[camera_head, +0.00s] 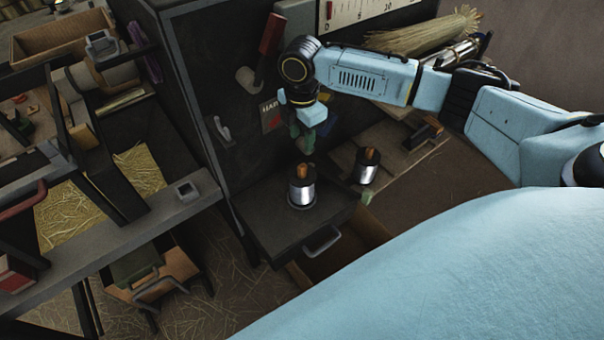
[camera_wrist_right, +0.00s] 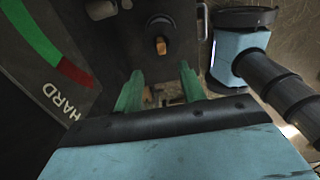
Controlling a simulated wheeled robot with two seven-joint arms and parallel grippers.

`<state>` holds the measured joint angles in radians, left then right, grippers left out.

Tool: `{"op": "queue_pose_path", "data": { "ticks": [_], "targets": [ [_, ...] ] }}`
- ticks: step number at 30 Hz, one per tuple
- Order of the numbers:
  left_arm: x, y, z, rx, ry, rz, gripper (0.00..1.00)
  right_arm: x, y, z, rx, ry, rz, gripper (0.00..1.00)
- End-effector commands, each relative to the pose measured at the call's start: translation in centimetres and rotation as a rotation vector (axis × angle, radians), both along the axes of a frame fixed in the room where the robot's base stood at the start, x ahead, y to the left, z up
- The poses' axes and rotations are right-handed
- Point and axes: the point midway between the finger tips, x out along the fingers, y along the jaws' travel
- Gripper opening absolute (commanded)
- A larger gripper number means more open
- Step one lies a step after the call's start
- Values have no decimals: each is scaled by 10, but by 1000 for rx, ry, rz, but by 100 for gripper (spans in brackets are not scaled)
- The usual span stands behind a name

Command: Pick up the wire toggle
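A silver wire spool (camera_head: 302,190) with black ends stands upright on a dark cabinet top. A small orange-brown wooden piece, which looks like the wire toggle (camera_head: 303,171), sticks up from its top. It also shows in the right wrist view (camera_wrist_right: 161,46), beyond the fingertips. A second, similar spool (camera_head: 366,170) with a brown top stands to the right. My right gripper (camera_head: 304,142) hangs above the first spool, its green fingers pointing down. In the right wrist view the gripper (camera_wrist_right: 160,84) has its fingers apart, with nothing clearly held between them. My left gripper is out of view.
A dark upright panel with a red-handled lever (camera_head: 270,34) and a small hook (camera_head: 222,131) stands left of my right gripper. A drawer handle (camera_head: 322,242) juts out below the first spool. A straw bundle (camera_head: 425,35) lies behind my right arm.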

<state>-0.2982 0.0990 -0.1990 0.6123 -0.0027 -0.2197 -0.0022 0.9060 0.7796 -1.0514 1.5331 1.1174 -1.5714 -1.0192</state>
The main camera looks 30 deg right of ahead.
Motion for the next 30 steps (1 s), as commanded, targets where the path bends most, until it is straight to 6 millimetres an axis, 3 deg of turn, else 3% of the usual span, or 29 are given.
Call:
{"op": "queue_pose_path", "data": {
  "ticks": [1,6,14,22,30],
  "targets": [
    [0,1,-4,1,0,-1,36,-1,1,-14,1,3,0,40],
    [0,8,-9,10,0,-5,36,0,1,-39,0,0,-2,40],
    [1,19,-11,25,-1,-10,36,-1,1,-54,1,-1,-1,40],
    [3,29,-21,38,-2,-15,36,-3,1,-93,1,-1,-1,40],
    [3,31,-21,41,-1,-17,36,-3,1,-99,0,-3,-1,40]
  ]
}}
